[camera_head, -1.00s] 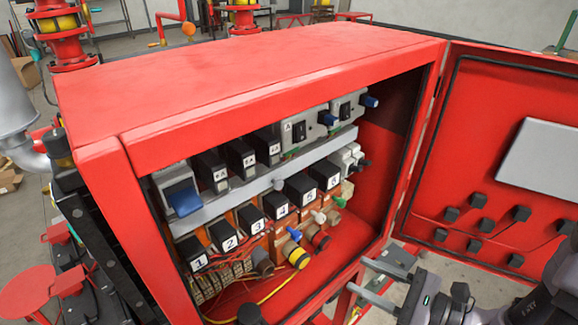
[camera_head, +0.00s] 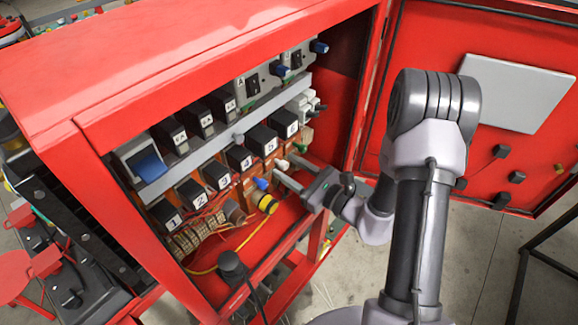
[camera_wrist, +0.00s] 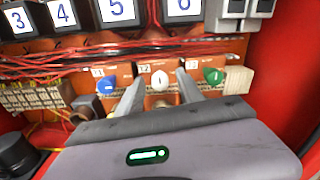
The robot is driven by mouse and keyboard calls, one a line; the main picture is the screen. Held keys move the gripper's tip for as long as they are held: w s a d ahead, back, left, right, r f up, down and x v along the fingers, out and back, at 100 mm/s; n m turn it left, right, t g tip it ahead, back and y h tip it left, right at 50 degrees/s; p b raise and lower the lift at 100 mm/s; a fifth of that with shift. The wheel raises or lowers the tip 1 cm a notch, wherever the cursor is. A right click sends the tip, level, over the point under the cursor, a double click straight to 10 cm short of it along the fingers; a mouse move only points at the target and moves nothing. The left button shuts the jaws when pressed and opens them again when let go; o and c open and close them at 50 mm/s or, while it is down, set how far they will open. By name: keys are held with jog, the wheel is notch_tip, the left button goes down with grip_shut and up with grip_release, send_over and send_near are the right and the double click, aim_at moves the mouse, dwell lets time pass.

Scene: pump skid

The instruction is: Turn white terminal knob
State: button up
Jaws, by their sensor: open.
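The white terminal knob (camera_wrist: 160,80) sits on an orange terminal block in the wrist view, between a blue knob (camera_wrist: 106,85) and a green knob (camera_wrist: 212,76). It also shows small in the head view (camera_head: 282,165). My gripper (camera_wrist: 159,82) is open, with one finger on each side of the white knob; I cannot tell whether either finger touches it. In the head view my gripper (camera_head: 284,167) reaches into the red cabinet (camera_head: 215,70) from the right.
Numbered black modules (camera_wrist: 115,14) stand above the knobs, with red wires (camera_wrist: 80,60) strung below them. A yellow-banded connector (camera_head: 268,204) is lower left of the gripper. The open cabinet door (camera_head: 415,40) is at the right.

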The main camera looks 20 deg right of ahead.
grip_shut()
jog(key=shift+m, duration=0.3)
jog(key=m+p, duration=0.2)
jog(key=m, duration=0.1)
jog(key=shift+r+m, duration=0.1)
jog(key=shift+m, duration=0.3)
jog(key=m+p, duration=0.2)
jog(key=m, duration=0.2)
jog(key=shift+w+m, duration=0.1)
jog(key=shift+m, duration=0.2)
jog(key=m+p, duration=0.2)
jog(key=m, duration=0.3)
jog(key=shift+g+p, duration=0.3)
jog(key=shift+m+p, duration=0.75)
jog(key=shift+m, duration=0.95)
